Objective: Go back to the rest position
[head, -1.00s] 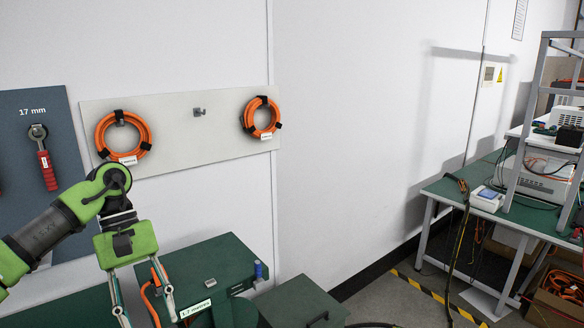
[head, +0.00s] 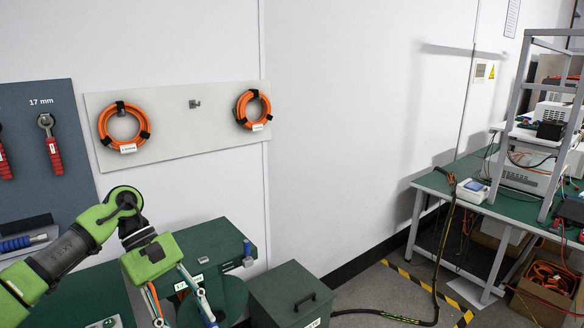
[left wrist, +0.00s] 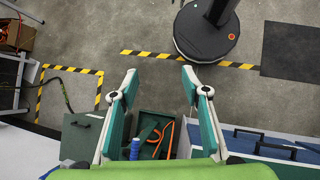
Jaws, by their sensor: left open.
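My left gripper (head: 186,320) is green, with its arm coming in from the left in the head view. Its two fingers point down and are spread apart over the green workbench area. In the left wrist view the gripper (left wrist: 159,73) is open, with nothing between the fingertips. An orange cable (left wrist: 157,136) lies in a green case below the fingers. It does not appear to be held. My right gripper is in neither view.
Two orange cable coils (head: 124,127) (head: 254,109) hang on a pale wall board (head: 188,134) with an empty hook between them. A dark green box (head: 290,293) stands right of the gripper. A tool board (head: 45,180) is at left. Floor beyond is partly clear, with a cable across it.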

